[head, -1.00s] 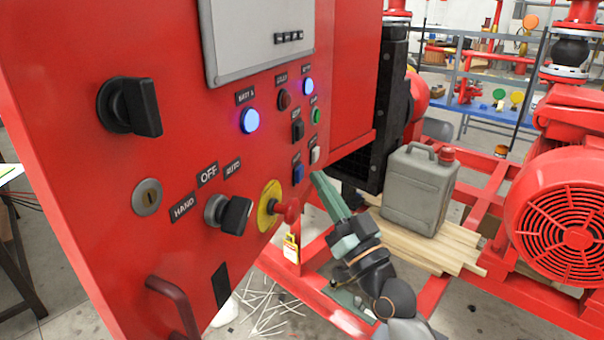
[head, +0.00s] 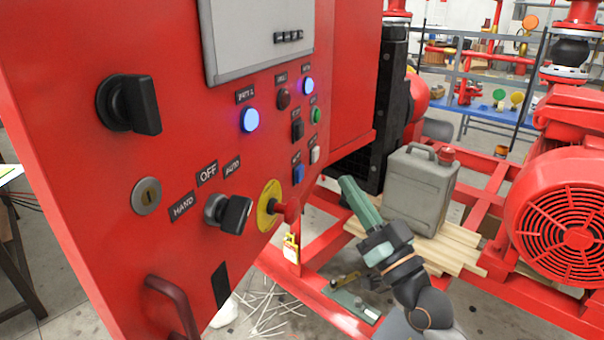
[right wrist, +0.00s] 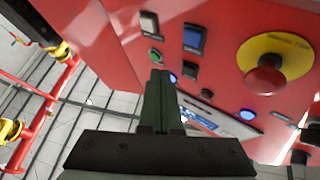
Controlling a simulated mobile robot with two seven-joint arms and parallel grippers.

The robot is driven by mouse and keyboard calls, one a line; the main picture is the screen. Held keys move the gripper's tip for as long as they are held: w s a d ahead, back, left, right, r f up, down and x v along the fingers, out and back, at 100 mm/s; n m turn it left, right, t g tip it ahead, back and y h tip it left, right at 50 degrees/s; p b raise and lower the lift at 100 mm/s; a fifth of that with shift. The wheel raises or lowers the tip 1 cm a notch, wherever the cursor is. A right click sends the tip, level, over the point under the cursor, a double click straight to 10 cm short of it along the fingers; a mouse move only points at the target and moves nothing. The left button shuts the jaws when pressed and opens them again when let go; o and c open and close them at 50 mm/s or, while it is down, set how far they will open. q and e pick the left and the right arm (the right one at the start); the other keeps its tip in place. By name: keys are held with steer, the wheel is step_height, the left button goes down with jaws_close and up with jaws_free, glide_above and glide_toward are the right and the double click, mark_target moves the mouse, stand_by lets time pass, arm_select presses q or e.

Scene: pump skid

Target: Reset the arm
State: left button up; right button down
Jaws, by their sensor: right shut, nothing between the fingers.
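My right gripper (head: 347,184) is shut and empty, its green fingers together. In the head view it stands in the air right of the red control panel (head: 75,130), in front of the grey jerrycan. In the right wrist view the shut fingers (right wrist: 158,75) point toward the panel's buttons, and a gap to the panel cannot be judged there. The panel carries a red emergency stop on a yellow ring (head: 268,205), a HAND-OFF-AUTO selector (head: 228,213), a large black rotary switch (head: 130,106) and a blue rocker (head: 298,173). Two blue-white lamps are lit. My left gripper is not in view.
The grey jerrycan (head: 405,190) stands on wooden planks (head: 455,258) on the red skid frame. A red motor (head: 570,205) is at the right. A yellow padlock tag (head: 291,247) hangs below the panel. Blue shelving (head: 485,110) is behind.

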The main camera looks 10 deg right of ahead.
steer(key=s+a+f+g+h+p, duration=0.1)
steer(key=s+f+g+h+p, duration=0.15)
steer(key=f, duration=0.85)
steer(key=s+f+g+h+p, duration=0.1)
steer(key=s+f+g, duration=0.25)
steer(key=f, duration=0.75)
steer(key=s+f+g+h+p, duration=0.2)
steer(key=s+f+g, duration=0.4)
steer(key=s+f, duration=1.2)
steer(key=shift+d+g, duration=0.3)
steer(key=shift+d, duration=0.1)
steer(key=shift+h, duration=0.25)
